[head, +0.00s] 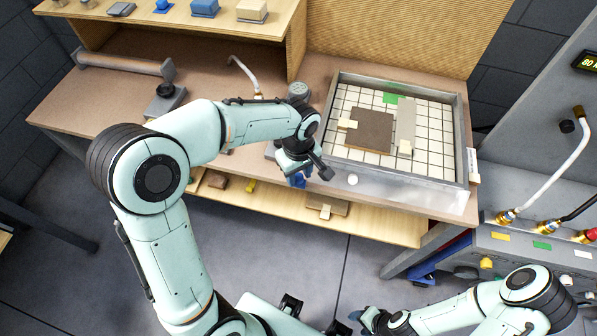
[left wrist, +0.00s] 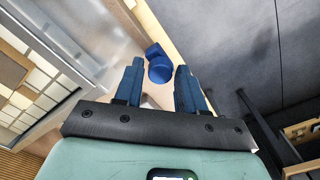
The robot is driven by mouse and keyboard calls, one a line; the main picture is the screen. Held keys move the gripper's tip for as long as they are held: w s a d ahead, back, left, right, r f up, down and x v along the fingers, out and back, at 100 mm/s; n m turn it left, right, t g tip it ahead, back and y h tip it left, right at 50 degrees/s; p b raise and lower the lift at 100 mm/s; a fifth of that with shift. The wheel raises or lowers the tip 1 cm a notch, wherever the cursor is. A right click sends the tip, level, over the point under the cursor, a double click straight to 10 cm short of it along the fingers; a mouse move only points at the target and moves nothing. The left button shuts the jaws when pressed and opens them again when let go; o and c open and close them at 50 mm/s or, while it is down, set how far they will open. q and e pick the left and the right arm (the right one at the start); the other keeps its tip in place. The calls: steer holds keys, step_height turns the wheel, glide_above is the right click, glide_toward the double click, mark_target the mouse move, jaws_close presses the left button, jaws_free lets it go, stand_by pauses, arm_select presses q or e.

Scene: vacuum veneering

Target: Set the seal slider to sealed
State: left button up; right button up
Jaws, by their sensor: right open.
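My left gripper (head: 299,180) is at the front edge of the bench, by the front left corner of the tiled tray (head: 333,103). In the left wrist view its two blue fingers (left wrist: 160,85) stand apart with nothing gripped between them. A round blue piece (left wrist: 172,70) lies just beyond the fingertips, near the bench edge. I cannot tell whether it is the seal slider, and no slider marking is readable. A small white knob (head: 352,179) is on the tray's front, right of the gripper. My right gripper (head: 362,318) is low at the front, away from the bench, and open.
A brown panel (head: 371,130) and a grey strip (head: 406,118) lie in the tray. A grey cylinder (head: 298,91) stands left of it. A lower shelf (head: 388,226) runs under the bench. A machine with a hose (head: 560,165) stands at right. Floor in front is open.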

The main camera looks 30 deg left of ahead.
arm_select(q)
jaws_close()
steer(key=d, duration=0.3)
steer(key=w+d, duration=0.1)
steer(key=d, duration=0.2)
steer(key=w+d, duration=0.1)
steer(key=d, duration=0.2)
steer(key=shift+w+d, duration=0.2)
steer(key=shift+d, duration=0.05)
jaws_free()
steer(key=shift+r, duration=0.1)
